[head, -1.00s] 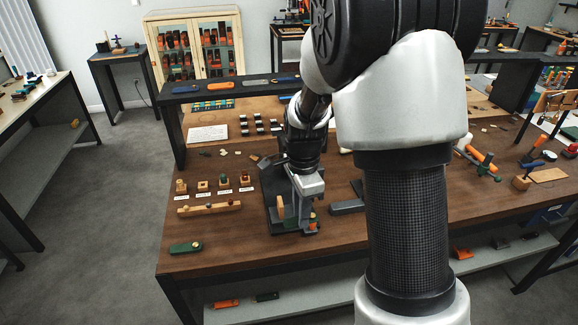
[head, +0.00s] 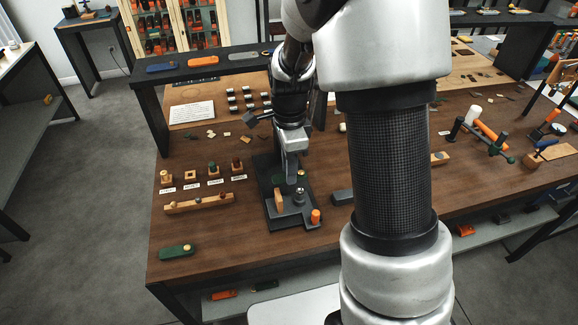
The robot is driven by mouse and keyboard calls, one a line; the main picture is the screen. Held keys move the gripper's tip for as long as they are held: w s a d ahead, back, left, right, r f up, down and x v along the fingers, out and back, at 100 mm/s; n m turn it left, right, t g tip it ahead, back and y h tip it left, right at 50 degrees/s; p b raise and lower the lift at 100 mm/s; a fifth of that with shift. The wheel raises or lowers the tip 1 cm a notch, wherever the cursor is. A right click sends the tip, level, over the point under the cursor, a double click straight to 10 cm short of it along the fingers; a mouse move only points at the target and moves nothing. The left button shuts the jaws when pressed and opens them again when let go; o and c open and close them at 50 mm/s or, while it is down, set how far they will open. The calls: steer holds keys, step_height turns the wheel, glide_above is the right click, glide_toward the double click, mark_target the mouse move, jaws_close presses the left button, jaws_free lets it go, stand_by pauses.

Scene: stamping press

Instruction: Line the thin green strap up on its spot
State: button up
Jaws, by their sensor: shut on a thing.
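My gripper (head: 291,178) points down over the dark press base (head: 270,172), with its fingers shut on a thin thing. A small green bit that looks like the thin green strap (head: 302,176) shows at the fingertips; most of it is too small or hidden to make out. On the base below and beside the fingers stand a tan upright piece (head: 279,200), a grey metal post (head: 299,196) and an orange knob (head: 315,215). I cannot tell whether the strap touches the base.
A row of labelled small blocks (head: 213,171) and a wooden bar with pegs (head: 199,203) lie left of the press. A grey bar (head: 343,197) lies right of the press.

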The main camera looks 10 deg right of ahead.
steer(key=shift+f+b, duration=1.2)
steer(key=shift+f, duration=0.6)
steer(key=shift+f+b, duration=0.7)
steer(key=shift+f, duration=0.55)
steer(key=o, duration=1)
steer(key=shift+c, duration=0.2)
steer(key=shift+c, duration=0.7)
steer(key=shift+r+p, duration=2.85)
steer(key=shift+r, duration=0.7)
